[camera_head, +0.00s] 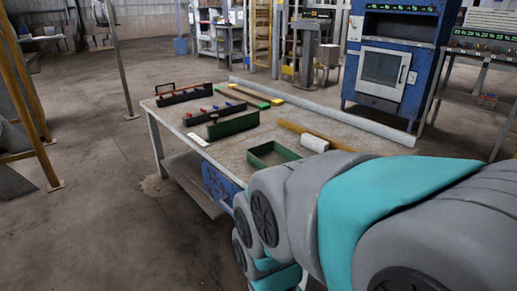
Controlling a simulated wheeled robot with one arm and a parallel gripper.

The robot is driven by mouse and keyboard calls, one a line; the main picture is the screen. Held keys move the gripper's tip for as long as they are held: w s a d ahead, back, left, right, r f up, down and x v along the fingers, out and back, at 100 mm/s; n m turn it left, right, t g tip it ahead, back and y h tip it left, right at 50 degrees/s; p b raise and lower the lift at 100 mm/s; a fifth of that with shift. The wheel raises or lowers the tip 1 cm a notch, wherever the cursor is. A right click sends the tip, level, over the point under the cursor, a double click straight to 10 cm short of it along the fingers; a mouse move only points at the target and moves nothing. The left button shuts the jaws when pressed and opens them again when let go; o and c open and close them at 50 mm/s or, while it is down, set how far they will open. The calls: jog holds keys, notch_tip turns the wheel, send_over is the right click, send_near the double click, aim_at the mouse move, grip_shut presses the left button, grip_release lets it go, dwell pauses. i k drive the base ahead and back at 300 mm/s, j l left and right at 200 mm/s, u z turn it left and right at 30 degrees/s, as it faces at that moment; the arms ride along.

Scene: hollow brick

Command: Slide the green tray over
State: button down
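A shallow open green tray (264,147) lies on the worktable (232,160), near its front edge and just behind my arm. It appears empty. A deeper green piece (233,125), like a long narrow box, stands further left on the same table. My arm fills the lower right of the view, in grey and teal. My gripper is not visible, so I cannot see where it is relative to the tray.
A white cylinder (314,142) and a yellow-brown rod (318,135) lie right of the tray. Dark racks with coloured knobs (212,114) stand at the table's left. A long grey bar (330,112) runs along the back edge. Open floor (95,220) lies left.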

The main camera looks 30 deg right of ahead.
aim_at(271, 153)
jog(key=z, duration=0.7)
jog(key=i+l, duration=0.15)
jog(key=l, duration=0.15)
